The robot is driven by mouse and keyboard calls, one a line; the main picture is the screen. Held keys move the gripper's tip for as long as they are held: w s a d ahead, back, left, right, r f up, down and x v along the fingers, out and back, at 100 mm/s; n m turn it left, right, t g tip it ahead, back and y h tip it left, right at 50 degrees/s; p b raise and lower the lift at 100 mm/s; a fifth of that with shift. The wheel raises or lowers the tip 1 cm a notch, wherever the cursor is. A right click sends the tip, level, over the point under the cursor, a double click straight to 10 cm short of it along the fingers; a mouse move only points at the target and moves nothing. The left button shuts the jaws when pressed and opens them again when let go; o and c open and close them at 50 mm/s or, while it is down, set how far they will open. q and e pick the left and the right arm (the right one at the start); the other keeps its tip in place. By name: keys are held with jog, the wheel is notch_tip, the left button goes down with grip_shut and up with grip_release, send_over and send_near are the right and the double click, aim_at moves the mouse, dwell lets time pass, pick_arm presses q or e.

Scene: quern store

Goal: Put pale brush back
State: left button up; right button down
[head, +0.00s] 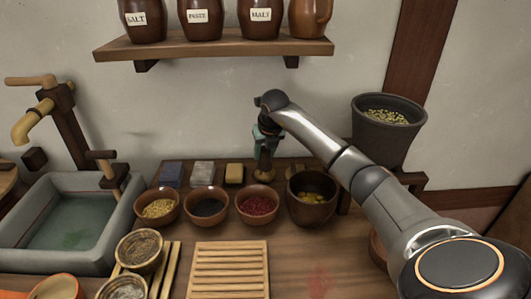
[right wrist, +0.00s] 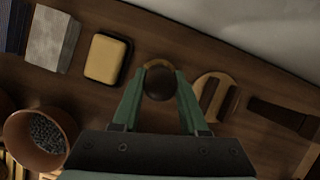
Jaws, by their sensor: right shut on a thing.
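My right gripper (head: 264,172) points down at the back of the counter, behind the red-filled bowl and right of the yellow block. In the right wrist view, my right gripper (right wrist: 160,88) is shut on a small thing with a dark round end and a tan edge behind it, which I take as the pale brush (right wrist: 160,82). Most of the brush is hidden, and I cannot tell whether it touches the counter. A round pale wooden piece with dark slots (right wrist: 213,94) lies just right of the fingers in that view. My left gripper is not in view.
Several bowls stand in front, including a red-filled bowl (head: 257,204) and a larger dark pot (head: 312,198). A yellow block (head: 234,173) is to the left. A grey bucket (head: 388,128) stands right, a stone sink (head: 68,224) left. A jar shelf (head: 214,47) hangs above.

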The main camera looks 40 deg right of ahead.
aim_at(268, 175)
jog(key=shift+c, duration=2.2)
grip_release()
jog(key=v, duration=0.7)
jog(key=shift+r+p, duration=0.35)
jog(key=shift+p, duration=0.1)
